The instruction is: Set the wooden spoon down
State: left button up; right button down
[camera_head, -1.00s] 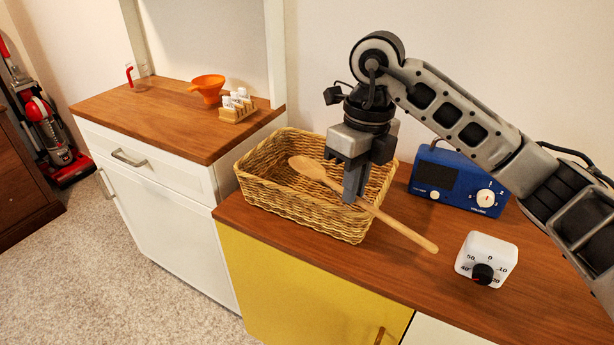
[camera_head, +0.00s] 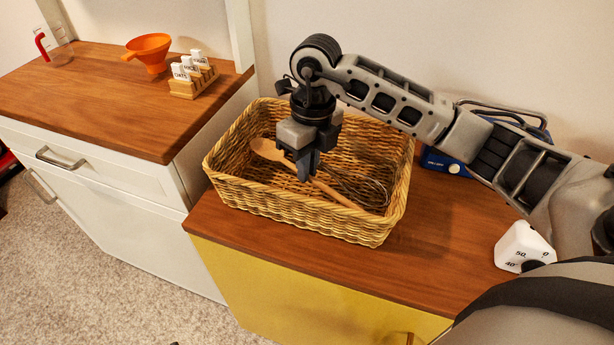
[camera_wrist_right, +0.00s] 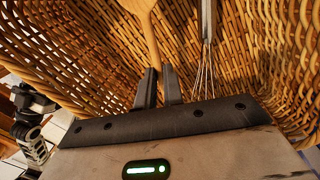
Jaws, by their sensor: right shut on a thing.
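The wooden spoon (camera_head: 268,150) is tilted inside the wicker basket (camera_head: 295,222), its bowl toward the left and its handle running right toward the front rim. My right gripper (camera_head: 308,173) points down into the basket and is shut on the spoon's handle. In the right wrist view, the handle (camera_wrist_right: 151,42) runs down between the two fingers (camera_wrist_right: 160,90), with the bowl at the top edge. I cannot tell whether the spoon touches the basket's floor.
A wire whisk (camera_head: 365,185) lies in the basket, right of the spoon. A blue radio (camera_head: 440,162) and a white timer (camera_head: 522,247) stand on the wooden counter to the right. An orange funnel (camera_head: 150,50) and a spice rack (camera_head: 195,82) are on the left cabinet.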

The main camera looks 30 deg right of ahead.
aim_at(307, 192)
jog(key=shift+f, duration=1.85)
jog(key=shift+f, duration=0.1)
jog(key=shift+f, duration=0.15)
jog(key=c, duration=1.5)
grip_release()
jog(key=r, duration=0.8)
jog(key=d+r, duration=0.1)
jog(key=r, duration=0.3)
jog(key=shift+w+r, duration=0.25)
jog(key=shift+r, duration=0.05)
